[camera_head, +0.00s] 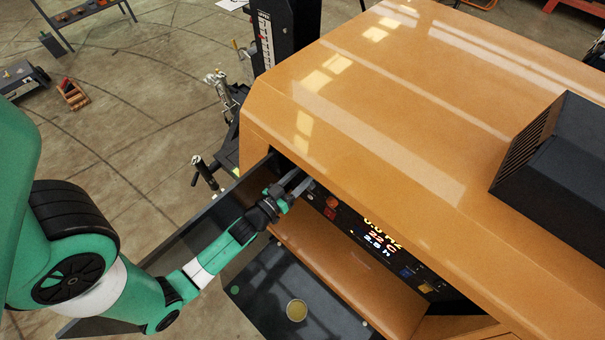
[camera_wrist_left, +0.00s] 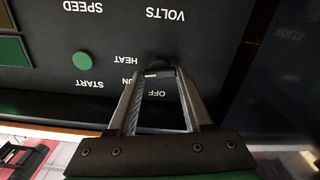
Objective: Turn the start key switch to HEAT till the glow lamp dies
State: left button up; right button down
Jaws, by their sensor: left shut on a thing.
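My left gripper (camera_head: 301,182) reaches into the recess under the orange hood, at the left end of the control panel (camera_head: 377,243). In the left wrist view its fingers (camera_wrist_left: 158,76) are closed in on the dark key switch (camera_wrist_left: 157,69), of which only a small part shows between the tips. The switch's exact position is unclear. My right gripper is not in view.
The orange hood (camera_head: 380,110) overhangs the panel closely. An open dark door (camera_head: 205,236) stands left of my forearm. A dark surface with a round yellowish cap (camera_head: 296,310) lies below. A red button (camera_head: 329,213) and lit readouts sit right of the gripper.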

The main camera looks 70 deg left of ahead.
pick_arm(q)
grip_shut()
jog(key=shift+m+b, duration=0.3)
jog(key=shift+m, duration=0.9)
jog(key=o, duration=0.9)
grip_release()
jog(key=shift+o, duration=0.2)
jog(key=v, duration=1.1)
jog(key=shift+s+d+p, duration=0.2)
jog(key=shift+s+p, duration=0.05)
jog(key=shift+p, duration=0.1)
